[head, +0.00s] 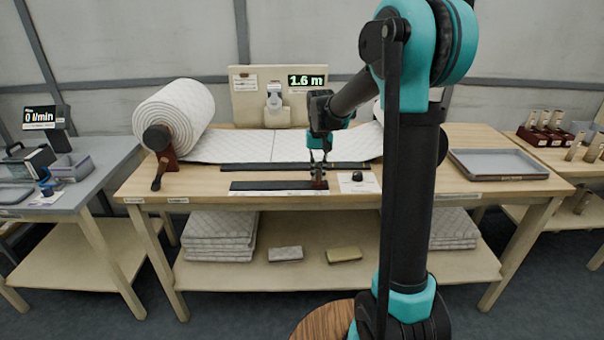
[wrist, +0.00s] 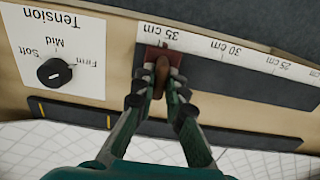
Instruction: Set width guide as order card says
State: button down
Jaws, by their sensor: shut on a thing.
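The width guide, a red-brown slider with a brown knob (wrist: 162,72), sits at the 35 cm end of the white scale (wrist: 225,48). In the head view the guide (head: 319,183) is at the right end of the dark rail (head: 270,186). My gripper (wrist: 160,92) is shut on the knob, one finger on each side; it also shows in the head view (head: 318,166). The guide's exact reading is unclear. I cannot make out which card is the order card; small cards on the back board (head: 245,84) are unreadable.
A black tension dial (wrist: 55,72) is beside the guide. A quilted wadding roll (head: 178,113) stands at the left, its sheet (head: 235,146) across the bench. The display (head: 307,81) reads 1.6 m. A grey tray (head: 498,163) lies at the right.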

jog(key=shift+d, duration=0.6)
jog(key=c, duration=1.6)
grip_release()
jog(key=shift+d, duration=0.1)
jog(key=shift+o, duration=0.2)
jog(key=shift+r, duration=0.1)
notch_tip(320, 180, up, 12)
jog(key=s+d+f+t, duration=0.2)
jog(key=s+d+f, duration=0.1)
jog(key=s+f, duration=0.7)
jog(key=s+d+f+t, duration=0.2)
jog(key=s+d+f, duration=0.2)
jog(key=s+f, duration=0.6)
jog(key=s, duration=0.6)
jog(key=shift+s+d, duration=0.2)
